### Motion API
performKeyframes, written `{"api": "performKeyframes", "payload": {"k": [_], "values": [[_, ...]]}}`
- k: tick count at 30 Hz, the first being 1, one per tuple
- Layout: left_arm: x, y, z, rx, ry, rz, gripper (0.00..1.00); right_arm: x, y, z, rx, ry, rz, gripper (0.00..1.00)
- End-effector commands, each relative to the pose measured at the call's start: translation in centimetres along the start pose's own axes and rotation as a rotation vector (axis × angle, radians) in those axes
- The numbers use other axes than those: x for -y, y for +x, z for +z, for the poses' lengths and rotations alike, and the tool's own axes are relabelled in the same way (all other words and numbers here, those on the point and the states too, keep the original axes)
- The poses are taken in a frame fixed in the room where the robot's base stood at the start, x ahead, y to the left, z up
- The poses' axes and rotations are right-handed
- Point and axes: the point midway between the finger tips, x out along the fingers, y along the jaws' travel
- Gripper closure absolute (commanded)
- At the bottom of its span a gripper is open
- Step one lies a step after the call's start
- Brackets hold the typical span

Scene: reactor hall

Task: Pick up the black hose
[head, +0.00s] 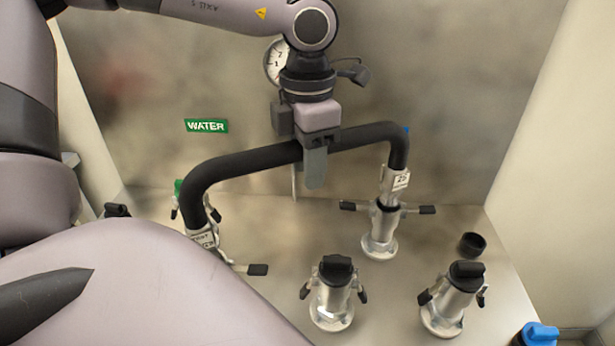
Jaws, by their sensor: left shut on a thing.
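The black hose (240,163) arches across the middle of the head view, with a metal coupling at each end. My left gripper (310,165) comes down from above and is shut on the hose near the top of its arch. The hose's right coupling (393,185) is at the top of a metal pipe fitting (380,232) with two side levers; I cannot tell whether they are locked together. The left coupling (205,238) hangs tilted at the left, its lower part partly hidden by my own arm. My right gripper is not in view.
Two metal fittings with black caps (335,270) (466,270) stand at the front. A loose black cap (472,244) lies at the right, and a blue cap (540,335) shows at the lower right. A green WATER sign (206,126) and a gauge (275,62) are on the back wall.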

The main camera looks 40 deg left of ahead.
Motion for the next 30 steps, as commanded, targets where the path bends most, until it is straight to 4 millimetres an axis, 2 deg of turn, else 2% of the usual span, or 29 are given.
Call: {"api": "performKeyframes", "payload": {"k": [9, 15, 21, 30], "values": [[0.0, -8.5, 0.1, 0.009, -0.001, 0.004, 0.98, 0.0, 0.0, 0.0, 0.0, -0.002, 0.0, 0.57], [0.0, -13.0, 0.1, 0.005, 0.0, 0.004, 0.98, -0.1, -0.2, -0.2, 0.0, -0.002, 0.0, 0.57], [0.0, -15.5, 0.1, 0.002, 0.001, 0.001, 0.98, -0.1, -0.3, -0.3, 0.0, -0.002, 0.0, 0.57], [0.0, -16.3, 0.0, 0.002, 0.002, 0.001, 0.98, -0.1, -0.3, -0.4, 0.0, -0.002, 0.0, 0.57]]}}
